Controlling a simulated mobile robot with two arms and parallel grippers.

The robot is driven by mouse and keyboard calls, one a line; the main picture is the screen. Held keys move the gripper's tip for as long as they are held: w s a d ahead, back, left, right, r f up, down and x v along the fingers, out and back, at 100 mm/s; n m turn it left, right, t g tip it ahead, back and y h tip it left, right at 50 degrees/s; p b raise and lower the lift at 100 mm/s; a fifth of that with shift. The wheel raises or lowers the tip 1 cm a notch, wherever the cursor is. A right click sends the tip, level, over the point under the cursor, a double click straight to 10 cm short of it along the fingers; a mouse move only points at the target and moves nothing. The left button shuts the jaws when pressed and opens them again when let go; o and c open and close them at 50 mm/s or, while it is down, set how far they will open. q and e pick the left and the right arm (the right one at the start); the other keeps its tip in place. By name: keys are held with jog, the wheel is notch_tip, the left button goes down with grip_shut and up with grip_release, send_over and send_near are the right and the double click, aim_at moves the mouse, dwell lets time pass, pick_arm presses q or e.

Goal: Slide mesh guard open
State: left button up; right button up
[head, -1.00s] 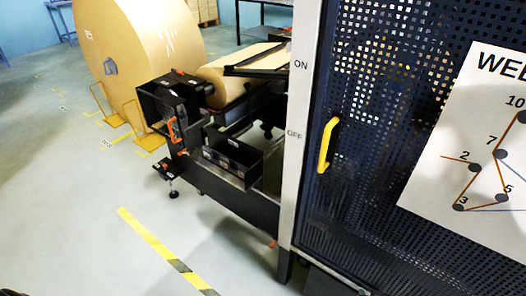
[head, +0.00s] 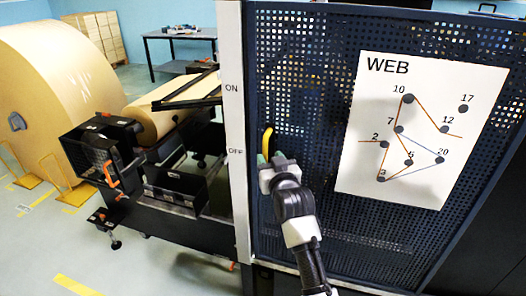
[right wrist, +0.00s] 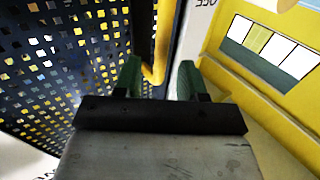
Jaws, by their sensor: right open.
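The mesh guard (head: 300,70) is a dark perforated panel filling the right half of the head view. Its yellow handle (head: 267,142) stands upright near the panel's left edge, beside the white post (head: 236,190) marked ON and OFF. My right gripper (head: 273,164) is at the handle's lower part, partly covering it. In the right wrist view its green fingers (right wrist: 159,77) are spread, with the lower end of the yellow handle (right wrist: 163,45) showing between their tips. I cannot tell whether they touch it. My left gripper is not in view.
A white WEB chart (head: 350,160) is on the guard. To the left are a black roll stand (head: 100,145), a smaller brown roll (head: 155,122) and a huge kraft roll (head: 50,90). A table (head: 180,35) and stacked boxes (head: 90,30) stand behind. Floor is clear at front left.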

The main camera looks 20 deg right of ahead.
aim_at(266, 154)
jog(key=shift+w, duration=2.15)
grip_shut()
